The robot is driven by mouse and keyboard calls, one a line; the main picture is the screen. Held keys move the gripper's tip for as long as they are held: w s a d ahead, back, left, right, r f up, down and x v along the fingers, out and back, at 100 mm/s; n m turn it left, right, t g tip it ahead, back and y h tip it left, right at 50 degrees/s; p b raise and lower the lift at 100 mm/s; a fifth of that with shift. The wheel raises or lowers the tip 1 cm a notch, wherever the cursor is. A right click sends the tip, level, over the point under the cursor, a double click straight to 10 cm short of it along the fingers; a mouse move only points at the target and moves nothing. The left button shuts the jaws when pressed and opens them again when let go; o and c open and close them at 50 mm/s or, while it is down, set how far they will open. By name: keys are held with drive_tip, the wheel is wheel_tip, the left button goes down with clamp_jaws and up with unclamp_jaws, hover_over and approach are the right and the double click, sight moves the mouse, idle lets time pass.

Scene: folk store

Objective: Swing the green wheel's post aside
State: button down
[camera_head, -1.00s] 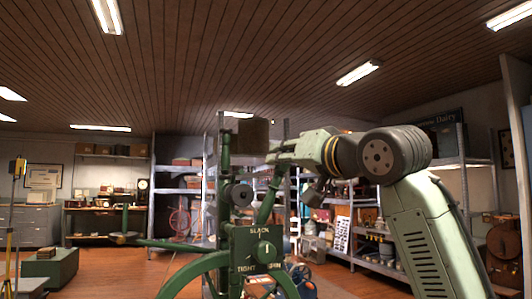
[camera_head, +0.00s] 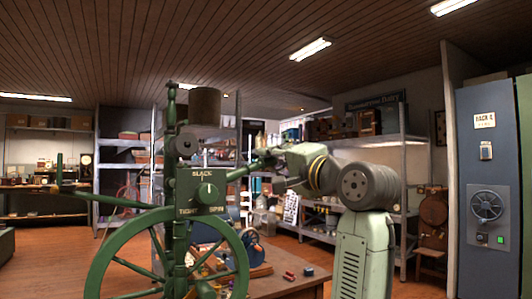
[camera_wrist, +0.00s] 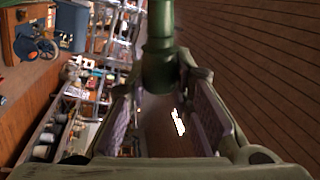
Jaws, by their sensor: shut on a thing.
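The green spinning wheel stands left of centre in the head view, with a large spoked wheel (camera_head: 247,272), an upright green column and a dial box (camera_head: 205,191) marked SLACK, TIGHT and SPIN. A slanted green post (camera_head: 237,173) runs from near the box up and right to my gripper (camera_head: 264,160). In the wrist view the green post (camera_wrist: 158,35) comes in from the top, and its thicker rounded end is between the fingers of my gripper (camera_wrist: 160,80). My gripper is shut on this post. The exact finger contact is partly hidden.
A brown cylinder (camera_head: 205,106) sits beside the column top. A grey-blue cabinet (camera_head: 487,180) with a small handwheel stands at right. Metal shelves (camera_head: 405,165) line the back. A wooden table (camera_head: 290,285) with small items is just behind the wheel. Wooden floor shows at left.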

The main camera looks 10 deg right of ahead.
drive_tip(key=shift+w+d+f+m, duration=0.1)
drive_tip(key=shift+d+f+m, duration=0.15)
drive_tip(key=shift+f+m, duration=0.55)
drive_tip(key=shift+f, duration=0.1)
drive_tip(key=c, duration=1.4)
unclamp_jaws()
drive_tip(key=v, duration=1.2)
drive_tip(key=shift+a, duration=0.15)
